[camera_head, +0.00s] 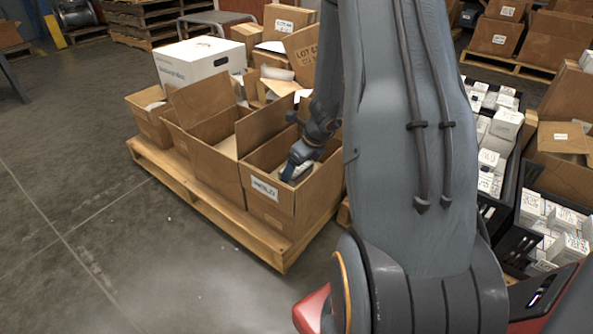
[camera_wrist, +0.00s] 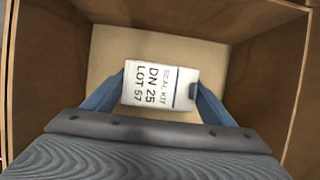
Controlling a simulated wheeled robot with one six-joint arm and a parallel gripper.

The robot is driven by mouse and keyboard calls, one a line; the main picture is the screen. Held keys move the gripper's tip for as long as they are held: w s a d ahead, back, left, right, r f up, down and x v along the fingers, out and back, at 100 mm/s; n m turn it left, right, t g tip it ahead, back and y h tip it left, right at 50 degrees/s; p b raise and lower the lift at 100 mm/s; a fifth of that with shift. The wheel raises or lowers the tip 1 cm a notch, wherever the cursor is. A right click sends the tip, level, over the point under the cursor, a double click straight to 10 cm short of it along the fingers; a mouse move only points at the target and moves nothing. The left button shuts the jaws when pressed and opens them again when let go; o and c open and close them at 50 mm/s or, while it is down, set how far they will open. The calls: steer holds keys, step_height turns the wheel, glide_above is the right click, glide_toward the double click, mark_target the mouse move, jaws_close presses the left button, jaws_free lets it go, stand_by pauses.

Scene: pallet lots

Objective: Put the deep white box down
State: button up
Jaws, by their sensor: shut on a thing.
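The deep white box (camera_wrist: 160,85) has printed text reading SEAL KIT, DN 25, LOT 57. My gripper (camera_wrist: 159,88) is shut on it, with one blue finger against each side. In the wrist view, the box is inside an open cardboard carton (camera_wrist: 268,60), over its bare tan floor. I cannot tell whether its underside touches that floor. In the head view, my gripper (camera_head: 297,165) reaches down into the front carton (camera_head: 268,197), which has a white label on its side. The box is mostly hidden there.
The carton stands on a wooden pallet (camera_head: 205,205) beside other open cartons (camera_head: 213,165). A large white box (camera_head: 200,62) stands behind them. Dark crates of small white boxes (camera_head: 490,150) are at right. The grey floor at left is clear.

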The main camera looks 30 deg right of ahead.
steer(key=shift+f, duration=0.2)
steer(key=o, duration=1)
steer(key=shift+r, duration=0.1)
steer(key=p+v, duration=0.7)
steer(key=v, duration=0.5)
steer(key=shift+r+p, duration=0.15)
steer(key=shift+p, duration=0.25)
steer(key=shift+w+a, duration=0.1)
